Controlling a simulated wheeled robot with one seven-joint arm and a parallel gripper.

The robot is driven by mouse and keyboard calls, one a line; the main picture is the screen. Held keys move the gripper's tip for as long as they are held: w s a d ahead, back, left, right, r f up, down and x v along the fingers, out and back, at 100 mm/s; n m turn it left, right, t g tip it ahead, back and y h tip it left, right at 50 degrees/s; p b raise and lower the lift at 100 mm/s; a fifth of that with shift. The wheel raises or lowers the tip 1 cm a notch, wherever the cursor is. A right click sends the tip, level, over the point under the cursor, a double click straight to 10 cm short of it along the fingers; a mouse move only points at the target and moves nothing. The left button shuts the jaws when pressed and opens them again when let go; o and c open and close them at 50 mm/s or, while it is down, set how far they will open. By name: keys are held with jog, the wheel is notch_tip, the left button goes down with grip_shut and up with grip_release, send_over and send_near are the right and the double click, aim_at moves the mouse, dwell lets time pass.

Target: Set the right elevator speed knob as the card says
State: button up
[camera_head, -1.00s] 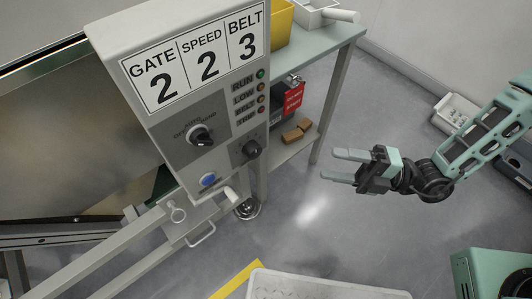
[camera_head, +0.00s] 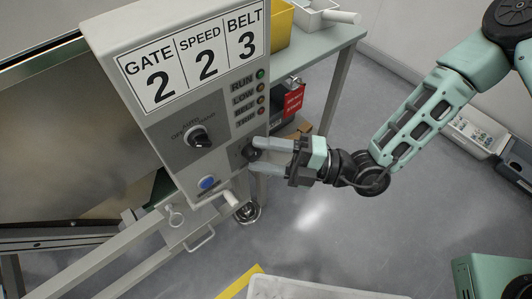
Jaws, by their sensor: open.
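A grey control box (camera_head: 150,123) stands at the upper left, with a card (camera_head: 198,55) on its face reading GATE 2, SPEED 2, BELT 3. A second, smaller black knob (camera_head: 249,152) is at the panel's lower right. My gripper (camera_head: 256,155) is open, with its two fingers pointing left at this smaller knob, one above and one below it. Whether the fingers touch it I cannot tell. The small knob's scale and pointer are hidden or too small to read.
A blue button (camera_head: 207,182) is below the selector knob. Indicator lamps (camera_head: 261,87) line the right of the panel. A bench (camera_head: 335,45) with a yellow bin (camera_head: 281,22) stands behind. A pale tray (camera_head: 320,290) is at the bottom.

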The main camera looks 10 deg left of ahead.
jog(key=c, duration=1)
jog(key=shift+r+p, duration=0.1)
jog(key=shift+p, duration=0.3)
jog(key=n+h+p, duration=0.1)
jog(key=p, duration=0.2)
jog(key=shift+r+p, duration=0.35)
jog(key=shift+r, duration=0.05)
jog(key=p, duration=0.2)
jog(key=n+h+p, duration=0.1)
jog(key=p, duration=0.2)
jog(key=shift+r+n+h, duration=0.3)
jog(key=n+h+p, duration=0.2)
jog(key=p, duration=0.5)
jog(key=shift+s+t, duration=0.1)
jog(key=shift+t, duration=0.3)
jog(key=shift+f+h+p, duration=0.1)
jog(key=shift+h+p, duration=0.2)
jog(key=shift+p, duration=0.4)
jog(key=shift+f+n+p, duration=0.15)
jog(key=shift+n+p, duration=0.15)
jog(key=shift+p, duration=0.05)
